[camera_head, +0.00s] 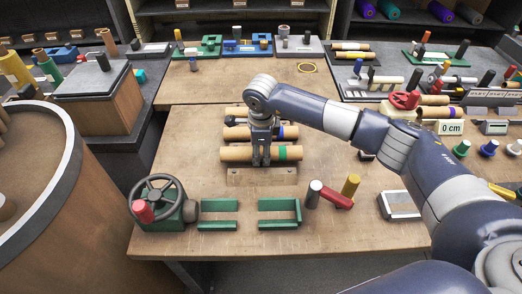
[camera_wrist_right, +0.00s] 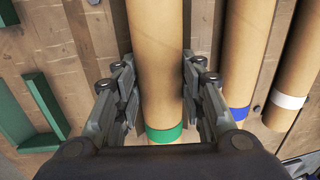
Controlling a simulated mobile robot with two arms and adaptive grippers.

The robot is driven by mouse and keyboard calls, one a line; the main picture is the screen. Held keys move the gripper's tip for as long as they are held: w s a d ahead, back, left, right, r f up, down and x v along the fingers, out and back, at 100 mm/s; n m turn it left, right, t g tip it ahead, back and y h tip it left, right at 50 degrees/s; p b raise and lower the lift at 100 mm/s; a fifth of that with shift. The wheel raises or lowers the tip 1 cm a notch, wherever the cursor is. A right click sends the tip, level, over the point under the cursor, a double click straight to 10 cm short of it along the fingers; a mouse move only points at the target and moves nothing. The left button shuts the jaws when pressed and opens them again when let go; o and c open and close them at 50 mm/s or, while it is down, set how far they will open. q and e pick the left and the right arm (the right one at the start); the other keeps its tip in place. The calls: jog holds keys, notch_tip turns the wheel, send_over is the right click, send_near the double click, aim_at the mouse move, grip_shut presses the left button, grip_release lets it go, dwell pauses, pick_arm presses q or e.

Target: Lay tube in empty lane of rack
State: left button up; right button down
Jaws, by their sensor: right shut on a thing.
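My right gripper (camera_head: 261,160) points down and is shut on a tan cardboard tube (camera_head: 235,154) with a green band. In the right wrist view the tube (camera_wrist_right: 155,60) runs between the fingers, its green band near the palm. The wooden rack (camera_head: 262,177) shows its front face just below this tube; I cannot tell whether the tube rests on it. Behind lies a parallel tube with a blue band (camera_head: 238,133), also in the wrist view (camera_wrist_right: 248,50). Beyond it is a white-banded tube (camera_wrist_right: 298,60). My left gripper is not in view.
A green handwheel device (camera_head: 180,211) stands at the front left of the table. Two green brackets (camera_head: 280,206) and a red crank piece (camera_head: 330,195) sit in front of the rack. More tubes and tools crowd the right back. The table between is bare.

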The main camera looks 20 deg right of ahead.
aim_at(261, 156)
jog(key=shift+f+b, duration=0.35)
jog(key=shift+b, duration=0.05)
dwell(0.4)
jog(key=c, duration=1)
grip_release()
jog(key=shift+o, duration=0.2)
notch_tip(261, 156, up, 12)
jog(key=s, duration=0.1)
jog(key=shift+s+a, duration=0.2)
jog(key=shift+s, duration=0.15)
jog(key=shift+f, duration=0.1)
